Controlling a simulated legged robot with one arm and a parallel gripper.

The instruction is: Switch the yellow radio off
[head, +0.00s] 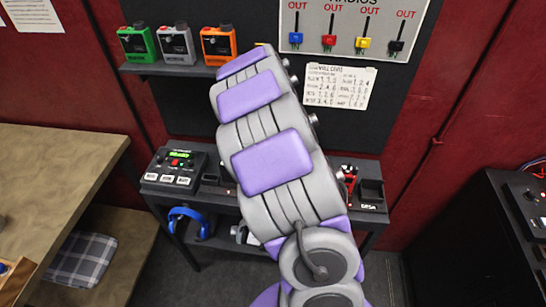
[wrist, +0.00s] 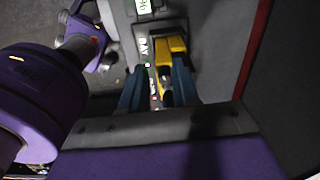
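In the wrist view, a yellow device with dark parts (wrist: 171,50), apparently the yellow radio, stands between the two blue-grey fingers of my gripper (wrist: 160,88). The fingers are apart on either side of it, and a gap shows beside the left finger. I cannot tell whether either finger touches it. Its knob or switch cannot be made out. In the head view, my arm covers the middle of the black desk, so the yellow radio and my gripper are hidden there.
Green (head: 136,44), grey (head: 176,45) and orange (head: 218,45) radios stand on a wall shelf. A control box with buttons (head: 175,168) sits left on the desk (head: 376,217). A red device (head: 348,178) is right of my arm. A board (head: 348,20) holds coloured OUT tags.

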